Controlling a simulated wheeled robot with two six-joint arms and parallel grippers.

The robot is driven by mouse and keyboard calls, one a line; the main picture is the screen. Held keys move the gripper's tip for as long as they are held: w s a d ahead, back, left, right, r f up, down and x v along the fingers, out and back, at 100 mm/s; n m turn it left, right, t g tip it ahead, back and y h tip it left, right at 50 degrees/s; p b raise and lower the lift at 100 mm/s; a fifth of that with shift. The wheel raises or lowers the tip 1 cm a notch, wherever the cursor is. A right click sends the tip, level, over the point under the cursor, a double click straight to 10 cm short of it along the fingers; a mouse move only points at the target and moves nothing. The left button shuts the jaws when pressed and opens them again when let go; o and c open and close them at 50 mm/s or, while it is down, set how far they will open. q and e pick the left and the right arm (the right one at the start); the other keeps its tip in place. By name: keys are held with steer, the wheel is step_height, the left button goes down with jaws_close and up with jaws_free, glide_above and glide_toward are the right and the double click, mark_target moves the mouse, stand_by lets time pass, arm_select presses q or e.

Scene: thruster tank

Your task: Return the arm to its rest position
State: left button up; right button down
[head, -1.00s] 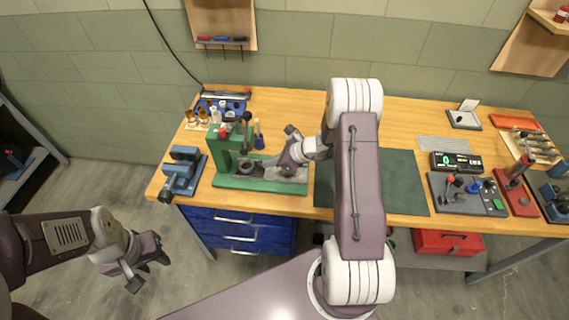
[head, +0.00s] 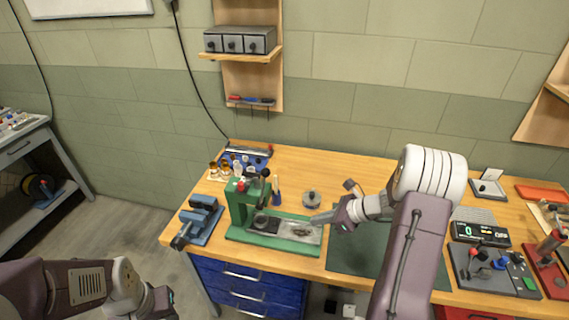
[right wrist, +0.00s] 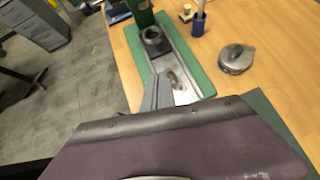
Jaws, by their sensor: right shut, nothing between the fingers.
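My right gripper (head: 322,218) is shut and empty, at the right end of the green press fixture (head: 238,233) on the wooden bench. Its narrow grey fingers (right wrist: 158,92) show in the right wrist view in front of the fixture's metal plate (right wrist: 180,88). Whether they touch the plate I cannot tell. My right arm reaches in from the lower right over the bench. My left gripper (head: 155,302) hangs at the lower left, off the bench, cut by the picture's edge; its fingers are not clear.
A round metal part (head: 311,200) stands behind the fixture, also seen in the right wrist view (right wrist: 236,60). A blue vise (head: 203,222) is left of the fixture. A green mat (head: 345,255), a digital readout (head: 480,233) and a switch panel (head: 500,275) lie to the right.

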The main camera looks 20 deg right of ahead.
steer(key=s+a+r+n+g, duration=0.2)
steer(key=a+n, duration=0.2)
steer(key=a, duration=0.4)
steer(key=s+a+r+n+g, duration=0.1)
steer(key=a+r+n+g, duration=0.2)
steer(key=a, duration=0.4)
steer(key=s+a+f+n+g+h, duration=0.15)
steer(key=s+n+h, duration=0.25)
steer(key=s+n, duration=0.8)
arm_select(q)
steer(key=shift+a, duration=0.15)
arm_select(e)
steer(key=s+d+f+n+t+h, duration=0.1)
steer(key=d+f+n+h, duration=0.1)
steer(key=d+n, duration=0.4)
steer(key=shift+s+d+f+n+h, duration=0.25)
steer(key=shift+f+n+h, duration=0.15)
steer(key=shift+n, duration=0.4)
